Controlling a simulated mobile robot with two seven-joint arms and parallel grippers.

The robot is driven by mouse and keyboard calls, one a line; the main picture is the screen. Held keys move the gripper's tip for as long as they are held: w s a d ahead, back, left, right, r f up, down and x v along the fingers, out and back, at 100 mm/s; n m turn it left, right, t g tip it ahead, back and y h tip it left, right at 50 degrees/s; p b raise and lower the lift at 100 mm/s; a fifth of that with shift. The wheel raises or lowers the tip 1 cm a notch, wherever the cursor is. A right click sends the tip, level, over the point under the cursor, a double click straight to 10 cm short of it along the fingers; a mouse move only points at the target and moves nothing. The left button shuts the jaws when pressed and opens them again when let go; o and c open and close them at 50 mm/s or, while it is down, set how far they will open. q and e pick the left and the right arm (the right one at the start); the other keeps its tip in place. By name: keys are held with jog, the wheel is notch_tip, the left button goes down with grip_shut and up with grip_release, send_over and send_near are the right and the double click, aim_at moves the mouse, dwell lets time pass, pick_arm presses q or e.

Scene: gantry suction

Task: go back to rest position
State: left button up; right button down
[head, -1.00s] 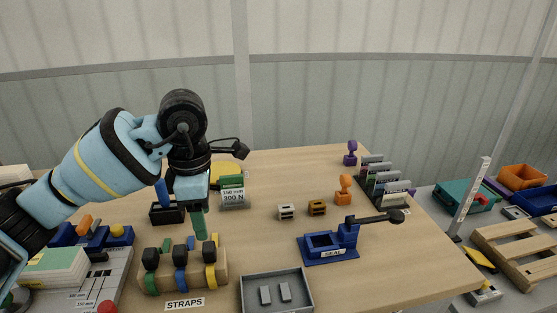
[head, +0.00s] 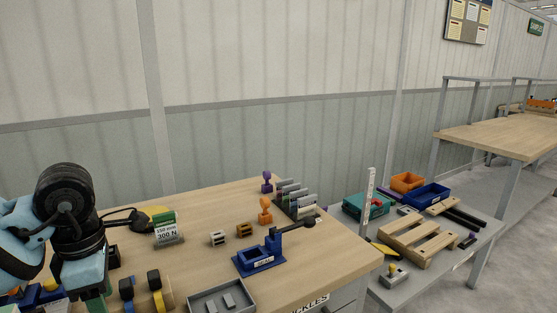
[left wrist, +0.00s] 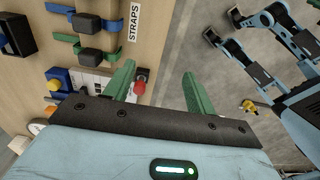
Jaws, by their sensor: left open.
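My left gripper (head: 96,301) is at the lower left of the head view, beside the strap rack at the table's near left; its tips are partly cut off by the frame's lower edge. In the left wrist view its two green fingers (left wrist: 158,85) are spread apart with nothing between them. One finger shows over the table's edge by a red button (left wrist: 140,87), the other over the grey floor. My right gripper cannot be made out in either view.
The wooden table (head: 206,264) bears a strap rack (head: 166,298), a grey tray (head: 222,297), a blue seal press (head: 259,260) and an orange stamp (head: 265,211). A grey side table with a pallet (head: 418,243) stands right. Open floor (head: 520,255) lies beyond.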

pick_arm(q)
jog(key=s+d+f+g+h+p, duration=0.1)
jog(key=s+d+f+g+h, duration=0.2)
jog(key=d, duration=0.4)
jog(key=s+d+f+h+p, duration=0.1)
jog(key=s+d+f+h, duration=0.25)
jog(key=d, duration=0.35)
jog(key=s+d+r+n+t+h+p, duration=0.3)
jog(key=d+r+n+t+h, duration=0.15)
jog(key=d+n+h, duration=0.8)
jog(key=s+a+f+n+t+y+p, duration=0.1)
jog(key=a+f+n+t+y, duration=0.55)
jog(key=n, duration=0.55)
jog(key=s+a+f+n+t+y+p, duration=0.15)
jog(key=a+f+n+t+y, duration=0.5)
jog(key=n, duration=0.65)
jog(key=s+a+f+n+g+y+p, duration=0.1)
jog(key=s+a+f+n+g+y, duration=0.1)
jog(key=s+f+n, duration=0.2)
jog(key=s+a+f+n+g+y, duration=0.2)
jog(key=s+f+n+g, duration=0.1)
jog(key=s+f, duration=0.8)
jog(key=s+n, duration=0.1)
jog(key=s, duration=0.2)
jog(key=shift+g+p, duration=0.35)
pick_arm(e)
jog(key=w+r+t, duration=0.2)
jog(key=w+r, duration=0.4)
jog(key=r, duration=0.5)
jog(key=shift+d, duration=0.35)
